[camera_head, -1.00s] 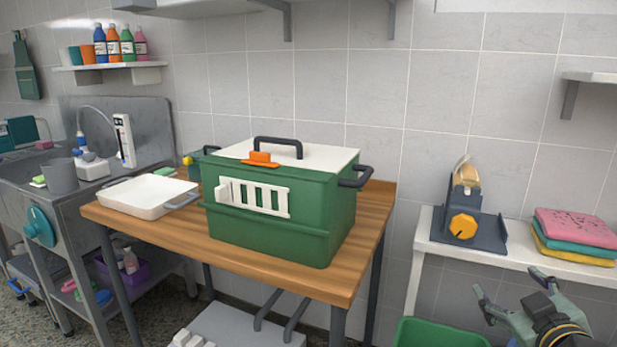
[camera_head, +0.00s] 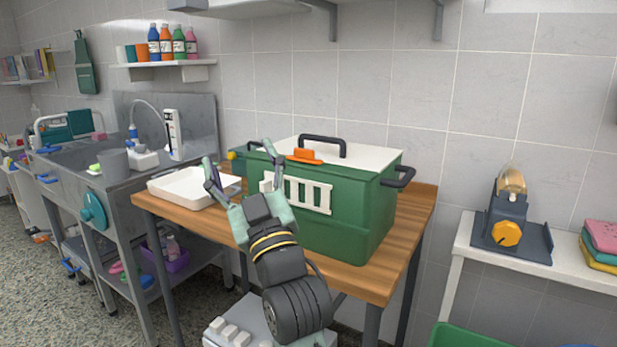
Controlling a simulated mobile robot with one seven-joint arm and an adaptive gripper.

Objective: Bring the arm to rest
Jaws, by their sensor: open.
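My gripper (camera_head: 242,172) is open, with its two fingers spread apart and nothing between them. It points up and away from me, in front of the left part of the green box (camera_head: 350,228) in the picture. My dark wrist and arm reach up from the lower middle. The gripper hides part of the box's left front and part of the wooden table (camera_head: 412,235). I cannot tell how far the fingers are from the box.
A white tray (camera_head: 172,192) lies on the table's left end. The steel sink (camera_head: 62,172) stands at left. A dispenser with an orange knob (camera_head: 507,233) and folded towels (camera_head: 600,240) sit on a white shelf at right. A green bin (camera_head: 462,337) is below.

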